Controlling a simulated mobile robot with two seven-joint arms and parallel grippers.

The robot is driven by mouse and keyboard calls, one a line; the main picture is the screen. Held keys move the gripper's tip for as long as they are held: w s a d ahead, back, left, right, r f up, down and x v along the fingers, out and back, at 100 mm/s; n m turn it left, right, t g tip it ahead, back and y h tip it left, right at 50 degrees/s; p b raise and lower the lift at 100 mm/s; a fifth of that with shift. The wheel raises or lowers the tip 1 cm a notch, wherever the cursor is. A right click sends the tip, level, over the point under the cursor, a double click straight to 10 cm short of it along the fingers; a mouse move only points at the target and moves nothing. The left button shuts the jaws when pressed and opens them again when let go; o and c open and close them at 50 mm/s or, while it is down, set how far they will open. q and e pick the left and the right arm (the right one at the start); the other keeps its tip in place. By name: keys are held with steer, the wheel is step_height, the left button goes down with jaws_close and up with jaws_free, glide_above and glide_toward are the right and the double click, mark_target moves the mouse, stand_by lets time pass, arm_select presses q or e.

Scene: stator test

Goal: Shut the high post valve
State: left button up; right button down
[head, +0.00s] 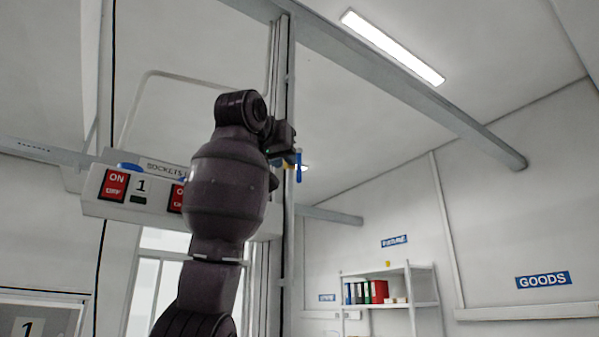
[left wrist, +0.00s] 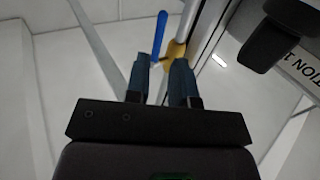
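The valve sits on the tall grey post (head: 287,220). In the left wrist view its brass-yellow body (left wrist: 176,51) lies just beyond my fingertips, and its long blue lever (left wrist: 159,36) stands out beside the body. In the head view the blue lever (head: 298,166) hangs roughly upright at the post. My left gripper (head: 287,158) is raised high against the post, next to the lever. In the left wrist view its two blue fingers (left wrist: 158,66) are apart with an empty gap. The lever's near end shows at the fingertips; contact cannot be told. My right gripper is out of view.
A sockets panel (head: 141,202) with red ON/OFF switches is left of my arm. A dark block (left wrist: 277,36) and a station sign (left wrist: 302,67) are right of the valve in the wrist view. A shelf with binders (head: 388,274) stands by the far wall.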

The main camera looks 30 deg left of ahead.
mark_target(298, 173)
arm_select(q)
steer(key=w+p, duration=0.1)
steer(key=w, duration=0.2)
steer(key=w+a+p, duration=0.1)
steer(key=w, duration=0.2)
steer(key=w+p, duration=0.1)
steer(key=w, duration=0.2)
steer(key=shift+a, duration=0.4)
steer(key=shift+c, duration=0.4)
jaws_close()
